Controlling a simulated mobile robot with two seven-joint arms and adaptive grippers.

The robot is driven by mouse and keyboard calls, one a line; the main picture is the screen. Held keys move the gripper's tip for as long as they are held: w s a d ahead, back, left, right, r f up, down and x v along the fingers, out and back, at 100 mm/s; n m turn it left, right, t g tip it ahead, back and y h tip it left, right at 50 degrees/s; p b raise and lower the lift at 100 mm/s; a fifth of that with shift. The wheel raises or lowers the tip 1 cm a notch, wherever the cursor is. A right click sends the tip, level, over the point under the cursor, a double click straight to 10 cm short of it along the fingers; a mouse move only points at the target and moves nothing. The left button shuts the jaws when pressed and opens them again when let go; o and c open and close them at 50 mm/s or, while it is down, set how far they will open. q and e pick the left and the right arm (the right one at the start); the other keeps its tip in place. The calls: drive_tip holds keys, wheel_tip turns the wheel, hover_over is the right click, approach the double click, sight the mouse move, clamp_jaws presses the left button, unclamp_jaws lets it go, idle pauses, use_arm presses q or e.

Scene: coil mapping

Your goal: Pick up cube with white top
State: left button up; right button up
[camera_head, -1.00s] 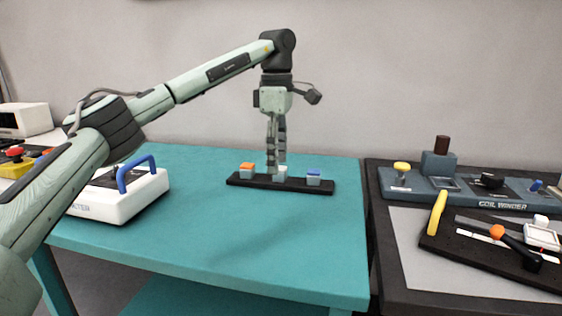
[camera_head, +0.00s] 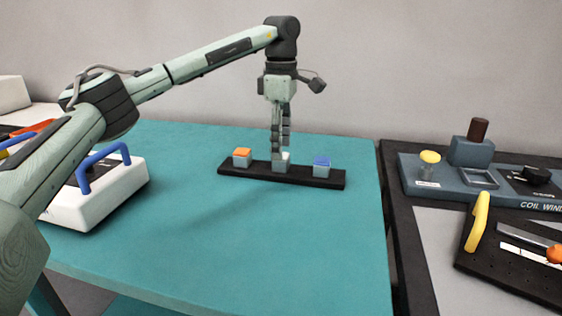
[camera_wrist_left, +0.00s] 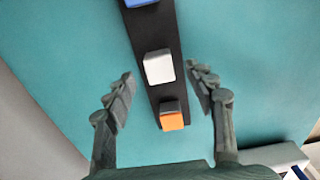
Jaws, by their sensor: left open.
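The cube with the white top (camera_head: 281,166) sits in the middle of a black strip (camera_head: 311,181), between a cube with an orange top (camera_head: 242,157) and a cube with a blue top (camera_head: 321,167). My left gripper (camera_head: 280,146) points down over the white-topped cube and partly hides it. In the left wrist view the white top (camera_wrist_left: 158,67) lies between the two spread fingers of my left gripper (camera_wrist_left: 160,80), clear of both. The orange-topped cube (camera_wrist_left: 171,120) is nearer the palm, and the blue one (camera_wrist_left: 141,2) is cut off at the top edge. My right gripper is not in view.
The teal table (camera_head: 220,230) is clear in front of the strip. A white box with a blue handle (camera_head: 112,190) stands at left. A dark bench at right holds the coil winder (camera_head: 470,180) and a black board with a yellow handle (camera_head: 478,222).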

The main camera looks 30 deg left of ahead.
sight(281, 162)
use_arm(q)
drive_tip(key=shift+f, duration=1.3)
clamp_jaws()
drive_tip(key=shift+r, duration=0.1)
